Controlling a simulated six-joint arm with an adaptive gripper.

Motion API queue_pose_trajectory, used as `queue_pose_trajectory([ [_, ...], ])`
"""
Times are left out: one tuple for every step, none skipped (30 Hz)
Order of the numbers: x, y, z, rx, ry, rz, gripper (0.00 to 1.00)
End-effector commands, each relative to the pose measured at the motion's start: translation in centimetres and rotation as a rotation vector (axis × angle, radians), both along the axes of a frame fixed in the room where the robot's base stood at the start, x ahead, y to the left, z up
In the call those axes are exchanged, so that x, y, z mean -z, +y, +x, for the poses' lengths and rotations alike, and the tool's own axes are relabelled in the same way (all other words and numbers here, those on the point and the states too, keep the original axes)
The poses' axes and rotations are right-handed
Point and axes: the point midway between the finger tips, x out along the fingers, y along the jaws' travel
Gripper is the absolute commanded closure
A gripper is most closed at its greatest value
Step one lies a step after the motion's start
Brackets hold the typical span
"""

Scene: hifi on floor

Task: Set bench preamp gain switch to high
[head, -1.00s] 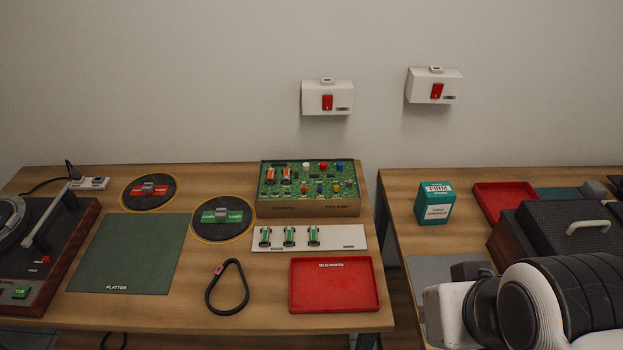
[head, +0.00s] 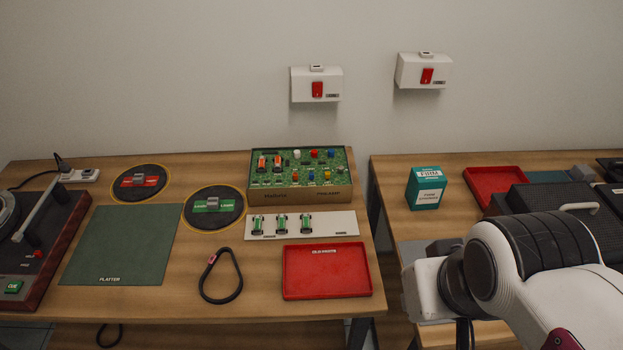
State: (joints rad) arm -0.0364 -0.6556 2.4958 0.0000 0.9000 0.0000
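An open box with a green circuit board (head: 330,165) stands at the back of the left table. It carries orange, white, red, blue and yellow parts, and the lettering on its front is too small to read surely. It may be the preamp; I cannot make out a gain switch on it. Two white wall boxes, one on the left (head: 333,85) and one on the right (head: 408,75), each carry a red rocker switch. My arm reaches in from the lower right over the right table. My gripper's fingers do not show.
On the left table are a white strip with green parts (head: 340,225), a red tray (head: 327,270), a black loop belt (head: 204,285), a green mat (head: 120,245), two round black pads and a turntable (head: 60,240). The right table holds a teal box (head: 426,188) and another red tray (head: 490,186). A gap separates the tables.

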Motion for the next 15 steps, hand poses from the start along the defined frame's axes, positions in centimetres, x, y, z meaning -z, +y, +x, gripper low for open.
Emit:
queue_pose_trajectory([
  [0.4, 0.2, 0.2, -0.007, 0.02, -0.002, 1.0],
  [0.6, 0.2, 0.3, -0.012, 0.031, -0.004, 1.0],
  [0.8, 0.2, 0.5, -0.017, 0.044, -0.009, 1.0],
  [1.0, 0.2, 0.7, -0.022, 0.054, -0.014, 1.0],
  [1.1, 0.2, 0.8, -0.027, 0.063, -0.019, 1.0],
  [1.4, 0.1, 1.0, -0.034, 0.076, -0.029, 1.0],
  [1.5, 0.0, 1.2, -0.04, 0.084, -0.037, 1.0],
  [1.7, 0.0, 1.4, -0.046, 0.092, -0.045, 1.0],
  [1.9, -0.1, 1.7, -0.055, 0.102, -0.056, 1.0],
  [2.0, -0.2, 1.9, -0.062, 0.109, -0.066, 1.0],
  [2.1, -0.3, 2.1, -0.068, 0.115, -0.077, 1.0],
  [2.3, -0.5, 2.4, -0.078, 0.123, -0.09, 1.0],
  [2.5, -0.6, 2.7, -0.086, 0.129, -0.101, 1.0],
  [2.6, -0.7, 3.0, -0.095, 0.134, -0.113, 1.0],
  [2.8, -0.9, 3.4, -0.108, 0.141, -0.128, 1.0],
])
